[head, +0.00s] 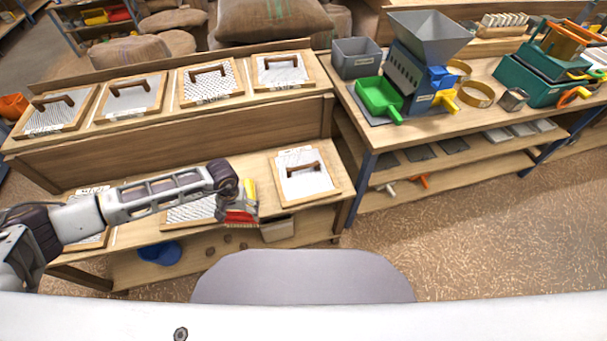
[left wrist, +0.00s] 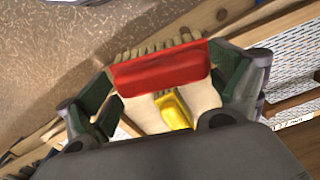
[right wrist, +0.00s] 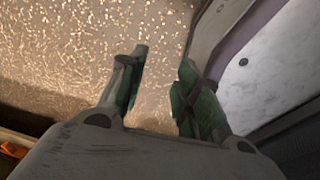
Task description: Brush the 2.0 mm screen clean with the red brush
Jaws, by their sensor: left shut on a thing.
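My left gripper (head: 236,200) is shut on the red brush (head: 241,217); the brush also shows in the left wrist view (left wrist: 160,70), its red block and pale bristles between the green fingers, with a yellow part behind. It is at the right end of a wood-framed screen (head: 190,211) on the lower bench; I cannot tell whether bristles touch it. Other framed screens lie at the lower right (head: 303,178) and lower left (head: 92,238), the latter partly behind my arm. The labels are too small to read, so the 2.0 mm one is unclear. My right gripper (right wrist: 158,88) is open and empty above the floor.
Several handled screens lie along the raised shelf (head: 150,130). The right bench holds a grey hopper (head: 428,35), a green scoop (head: 379,96) and teal bins (head: 530,82). A blue item (head: 158,252) and a grey bin (head: 277,229) are under the lower bench.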

